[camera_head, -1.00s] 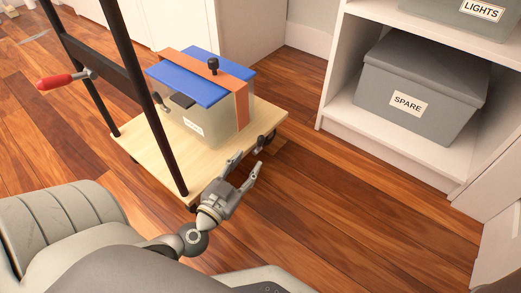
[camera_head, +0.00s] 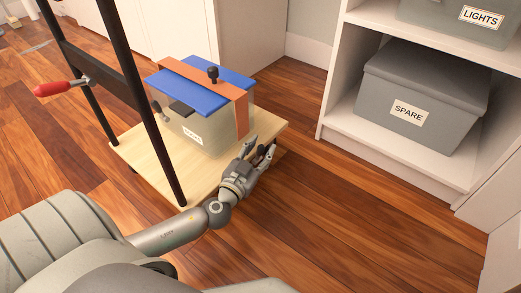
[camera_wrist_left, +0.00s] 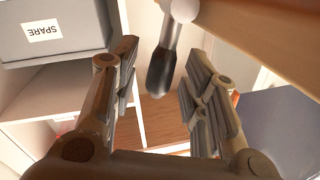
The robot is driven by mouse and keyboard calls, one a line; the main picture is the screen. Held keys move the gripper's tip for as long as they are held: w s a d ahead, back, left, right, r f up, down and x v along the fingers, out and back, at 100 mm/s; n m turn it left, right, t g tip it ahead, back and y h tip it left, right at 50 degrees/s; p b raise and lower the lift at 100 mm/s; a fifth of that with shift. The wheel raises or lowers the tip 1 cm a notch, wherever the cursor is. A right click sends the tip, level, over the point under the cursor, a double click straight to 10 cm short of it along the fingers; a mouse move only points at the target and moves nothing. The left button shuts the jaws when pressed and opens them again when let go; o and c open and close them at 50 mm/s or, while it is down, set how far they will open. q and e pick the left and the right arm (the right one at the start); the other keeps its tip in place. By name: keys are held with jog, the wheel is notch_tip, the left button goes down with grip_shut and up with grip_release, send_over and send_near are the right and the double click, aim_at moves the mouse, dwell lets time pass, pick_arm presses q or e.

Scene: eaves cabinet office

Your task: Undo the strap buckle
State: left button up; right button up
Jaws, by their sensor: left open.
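The orange strap (camera_head: 242,117) runs across the blue lid (camera_head: 196,99) of a clear box (camera_head: 214,140) and down its side. My left gripper (camera_head: 262,150) is open, low beside the box's near right side. In the left wrist view, a dark grip on a metal shaft (camera_wrist_left: 163,70) shows between the spread fingers (camera_wrist_left: 158,80); it seems unclasped, and what it belongs to is unclear. My right gripper is out of view.
White shelves (camera_head: 390,143) at right hold grey bins, one marked SPARE (camera_head: 420,95). The wooden floor between cart and shelves is clear.

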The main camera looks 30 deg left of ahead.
pick_arm(q)
jog(key=shift+w, duration=0.25)
jog(key=shift+c, duration=0.3)
grip_shut()
jog(key=d+f+m+t+h, duration=0.1)
jog(key=d+f+m, duration=0.1)
jog(key=m, duration=0.7)
jog(key=d+f+m+t+h, duration=0.1)
jog(key=f+m, duration=0.3)
jog(key=m, duration=0.6)
jog(key=shift+s+d+f+h, duration=0.15)
jog(key=shift+d+f+h, duration=0.15)
jog(key=shift+d+h, duration=0.45)
jog(key=shift+a+m, duration=0.1)
jog(key=shift+m, duration=0.2)
jog(key=shift+o, duration=0.3)
grip_release()
